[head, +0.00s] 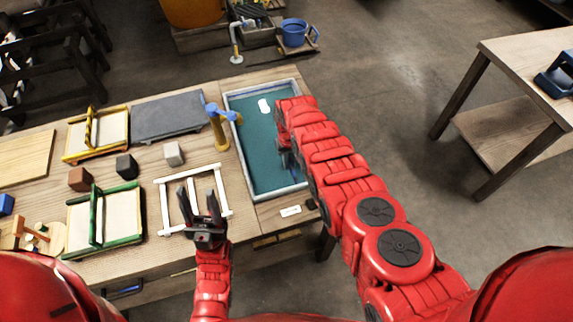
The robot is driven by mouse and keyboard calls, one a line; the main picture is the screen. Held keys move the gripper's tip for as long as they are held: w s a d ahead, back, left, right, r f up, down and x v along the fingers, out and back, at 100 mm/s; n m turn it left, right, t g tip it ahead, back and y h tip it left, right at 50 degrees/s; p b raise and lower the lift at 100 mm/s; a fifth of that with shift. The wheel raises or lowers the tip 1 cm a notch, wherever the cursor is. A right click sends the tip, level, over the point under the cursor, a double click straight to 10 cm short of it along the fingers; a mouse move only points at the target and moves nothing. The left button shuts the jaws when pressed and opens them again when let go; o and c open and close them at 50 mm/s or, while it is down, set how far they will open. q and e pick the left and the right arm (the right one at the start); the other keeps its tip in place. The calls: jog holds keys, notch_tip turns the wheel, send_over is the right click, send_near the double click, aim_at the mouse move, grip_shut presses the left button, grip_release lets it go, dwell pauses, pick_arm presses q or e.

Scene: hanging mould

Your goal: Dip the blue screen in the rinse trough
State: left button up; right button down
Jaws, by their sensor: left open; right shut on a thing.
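The rinse trough (254,155) is a long grey-rimmed basin with a teal inside, at the right end of the bench. My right arm reaches over its right side. My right gripper (284,142) is low over the trough, largely hidden by its own arm, and shut. A small dark-blue part of the blue screen (289,163) shows beside it; the rest is hidden, and I cannot tell how deep it is. My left gripper (203,196) is open and empty, above a white frame (164,205) on the bench.
A tap post (217,128) stands at the trough's left edge. Yellow (95,133) and green (104,218) framed moulds, a grey slab (167,115) and small blocks fill the bench to the left. Another table (535,60) stands at right, across open floor.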

jog(key=shift+w+a+f+b, duration=0.15)
jog(key=shift+w+b, duration=0.3)
jog(key=shift+b, duration=0.8)
jog(key=shift+w+a+b, duration=0.1)
jog(key=shift+w+b, duration=0.35)
jog(key=shift+b, duration=0.8)
jog(key=shift+w+b, duration=0.2)
jog(key=shift+b, duration=0.2)
jog(key=shift+r, duration=0.25)
